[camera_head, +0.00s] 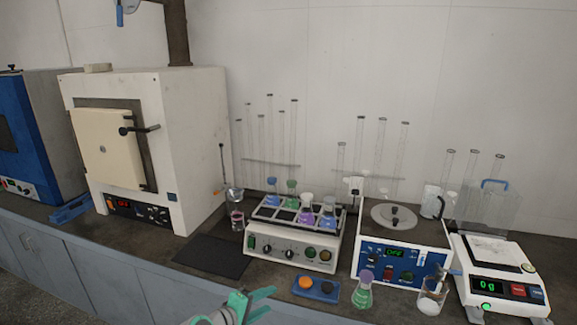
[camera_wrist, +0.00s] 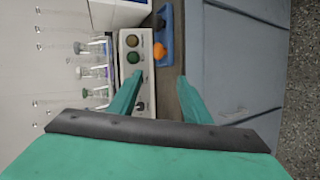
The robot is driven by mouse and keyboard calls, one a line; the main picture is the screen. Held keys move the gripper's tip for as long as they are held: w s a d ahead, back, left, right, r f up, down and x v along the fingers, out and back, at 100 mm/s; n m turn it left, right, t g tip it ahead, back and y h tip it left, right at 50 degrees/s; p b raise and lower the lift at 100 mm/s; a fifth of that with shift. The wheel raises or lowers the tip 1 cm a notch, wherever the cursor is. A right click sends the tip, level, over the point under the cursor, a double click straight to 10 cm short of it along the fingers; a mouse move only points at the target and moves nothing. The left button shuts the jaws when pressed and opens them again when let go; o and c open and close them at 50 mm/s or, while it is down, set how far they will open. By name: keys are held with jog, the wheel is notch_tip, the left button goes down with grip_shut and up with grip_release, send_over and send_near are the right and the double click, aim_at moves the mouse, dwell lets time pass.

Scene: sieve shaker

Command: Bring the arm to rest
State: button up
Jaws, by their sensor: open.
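My gripper (camera_head: 252,298) shows at the bottom of the head view, with teal fingers in front of the bench edge. In the wrist view my gripper (camera_wrist: 158,98) has its two teal fingers spread apart, with nothing held between them. Past the fingers, the wrist view shows the front panel of the white shaker (camera_wrist: 132,62) and the bench top. The shaker (camera_head: 291,248) stands behind my gripper in the head view, with several flasks on its rack. The lower part of my arm is cut off by the frame edge.
A blue tray (camera_head: 316,290) with an orange and a dark round piece lies right of my gripper. A flask with green liquid (camera_head: 362,292) and a beaker (camera_head: 430,296) stand near the front edge. A balance (camera_head: 497,281) is far right. A dark mat (camera_head: 212,256) lies left, before a furnace (camera_head: 190,150).

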jog(key=s+d+f+t+y, duration=0.1)
jog(key=s+f+y, duration=0.1)
jog(key=s+f, duration=0.65)
jog(key=s+d+f+y, duration=0.2)
jog(key=s+f+y, duration=0.1)
jog(key=s+f, duration=0.55)
jog(key=s+d+f+m+t+y, duration=0.1)
jog(key=s+f+m+y, duration=0.2)
jog(key=s, duration=1.1)
jog(key=s+d+r+m+t, duration=0.1)
jog(key=s+r+m, duration=0.2)
jog(key=s+r, duration=0.5)
jog(key=s+d+r+m+t, duration=0.2)
jog(key=s+r+m, duration=0.2)
jog(key=s+r, duration=0.3)
jog(key=v, duration=0.5)
jog(key=shift+s+f, duration=0.15)
jog(key=shift+s, duration=0.25)
jog(key=shift+d, duration=0.1)
